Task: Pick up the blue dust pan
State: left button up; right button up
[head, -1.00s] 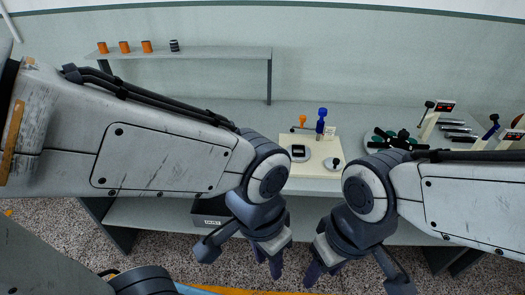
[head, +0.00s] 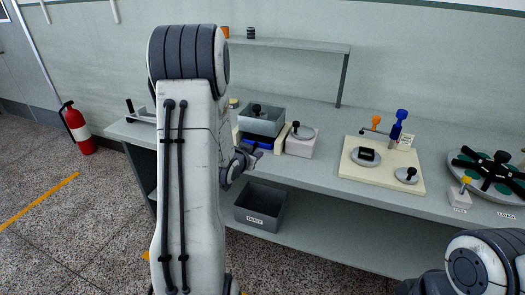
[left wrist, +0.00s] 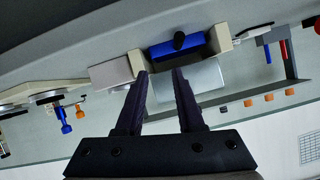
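The blue dust pan (head: 258,142) sits at the front of the grey bin on the workbench, left of centre in the head view. In the left wrist view the blue pan (left wrist: 160,51) lies between two cream blocks, with a black knob-like handle (left wrist: 179,41) on it. My left gripper (head: 250,156) is just in front of the pan and partly covers it in the head view. In the left wrist view its two fingers (left wrist: 160,73) are apart with nothing between them, pointing toward the pan. My right arm shows at the lower right; its gripper fingers are out of view.
The grey bin (head: 262,119) stands behind the pan. A pale box with a round top (head: 300,146) is beside it. A grey labelled bin (head: 259,208) sits on the lower shelf. A cream board (head: 381,178) with fittings lies to the right. A fire extinguisher (head: 78,130) stands far left.

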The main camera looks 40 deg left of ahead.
aim_at(258, 143)
pick_arm(q)
jog(key=shift+t+y, duration=0.3)
jog(key=w+a, duration=0.1)
jog(key=w+a+f, duration=0.2)
jog(key=a, duration=0.1)
jog(key=shift+a+f, duration=0.1)
jog(key=shift+f, duration=0.05)
jog(key=shift+f+p+x, duration=0.2)
jog(key=shift+p+x, duration=0.15)
jog(key=shift+x, duration=1.15)
jog(key=shift+f+p+x, duration=0.2)
jog(key=shift+p+x, duration=0.1)
jog(key=shift+x, duration=1.25)
jog(key=shift+s+a, duration=0.1)
jog(key=shift+s, duration=0.1)
grip_shut()
jog(key=shift+r, duration=0.1)
